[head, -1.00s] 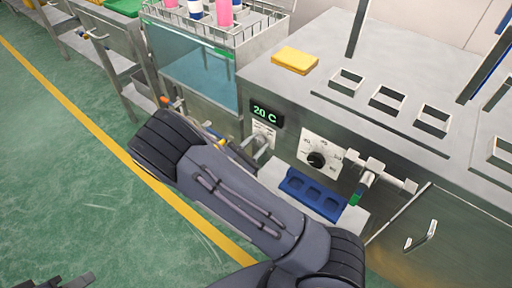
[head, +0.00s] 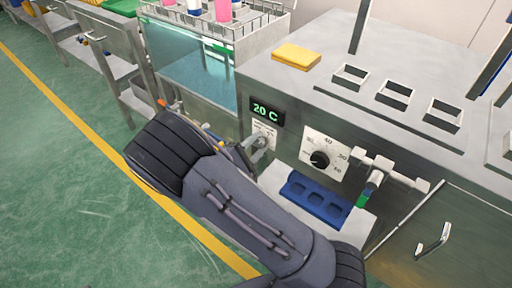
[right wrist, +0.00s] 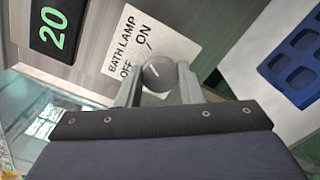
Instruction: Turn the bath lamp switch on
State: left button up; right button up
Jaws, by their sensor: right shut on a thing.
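The bath lamp switch is a round grey knob (right wrist: 158,73) on a white plate (right wrist: 140,45) marked BATH LAMP, OFF and ON, in the right wrist view. A short white mark shows on the knob's face; which label it points to is hard to tell. My right gripper (head: 262,143) is shut on the knob, one finger on each side. In the head view the plate (head: 264,130) sits below the 20 C display (head: 267,113), and the gripper partly hides the knob. The glass water bath (head: 195,70) stands left of the panel. My left gripper is not in view.
Right of the switch are a temperature dial (head: 321,158) and a valve with a green tip (head: 370,185). A blue tray with sockets (head: 315,198) lies below the dial. A yellow sponge (head: 297,56) lies on the steel top. The green floor at left is clear.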

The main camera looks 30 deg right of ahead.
dwell(0.4)
jog(key=o, duration=1)
jog(key=shift+c, duration=0.2)
jog(key=v, duration=0.7)
jog(key=shift+a+p, duration=0.4)
jog(key=shift+p, duration=0.05)
jog(key=shift+s, duration=0.15)
